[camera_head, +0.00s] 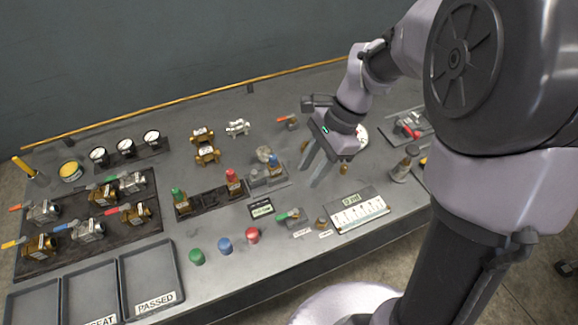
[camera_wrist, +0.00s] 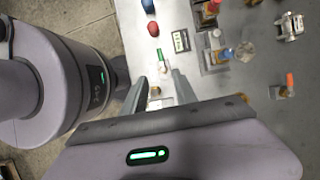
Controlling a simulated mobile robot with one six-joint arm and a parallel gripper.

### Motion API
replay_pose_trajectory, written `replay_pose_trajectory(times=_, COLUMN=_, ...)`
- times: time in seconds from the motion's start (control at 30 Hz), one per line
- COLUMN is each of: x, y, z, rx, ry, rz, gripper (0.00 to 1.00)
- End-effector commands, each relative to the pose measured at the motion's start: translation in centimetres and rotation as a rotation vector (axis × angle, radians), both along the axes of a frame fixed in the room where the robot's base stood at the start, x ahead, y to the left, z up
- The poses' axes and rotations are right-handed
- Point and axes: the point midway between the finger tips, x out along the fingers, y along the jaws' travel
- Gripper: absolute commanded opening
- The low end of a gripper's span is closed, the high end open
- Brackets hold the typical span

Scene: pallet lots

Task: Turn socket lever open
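My gripper (camera_head: 310,176) hangs over the table with its two fingers apart and nothing between them. It also shows open in the wrist view (camera_wrist: 159,75). A small fitting with a green lever (camera_head: 290,214) sits near the table's front, below and left of the fingers. The green lever (camera_wrist: 159,54) appears just beyond the fingertips in the wrist view, not touched. A grey socket block (camera_head: 265,180) holds a blue-capped valve and stands left of my fingers. Fittings with an orange lever (camera_head: 287,122) and a red lever (camera_head: 408,131) stand farther back. I cannot tell which lever is the socket lever.
A small display (camera_head: 262,209) and a white panel (camera_head: 358,212) stand near the green lever. Green (camera_head: 196,256), blue (camera_head: 225,245) and red (camera_head: 252,235) caps line the front. Trays (camera_head: 150,277) and a valve board (camera_head: 148,175) fill the left. A yellow rail (camera_head: 200,98) edges the back.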

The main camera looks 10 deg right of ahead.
Motion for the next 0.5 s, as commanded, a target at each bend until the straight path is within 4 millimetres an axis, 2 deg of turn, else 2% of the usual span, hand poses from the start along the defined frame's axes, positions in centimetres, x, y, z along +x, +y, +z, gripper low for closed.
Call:
replay_pose_trajectory(times=0.03, x=-0.3, y=0.5, z=-1.8, rx=0.001, ry=0.004, rz=0.002, gripper=0.34)
replay_pose_trajectory(times=0.3, x=-1.2, y=3.6, z=-9.6, rx=-0.001, ry=0.002, rz=0.005, gripper=0.34)
replay_pose_trajectory(times=0.5, x=-1.7, y=5.1, z=-13.4, rx=-0.001, ry=0.001, rz=0.005, gripper=0.34)
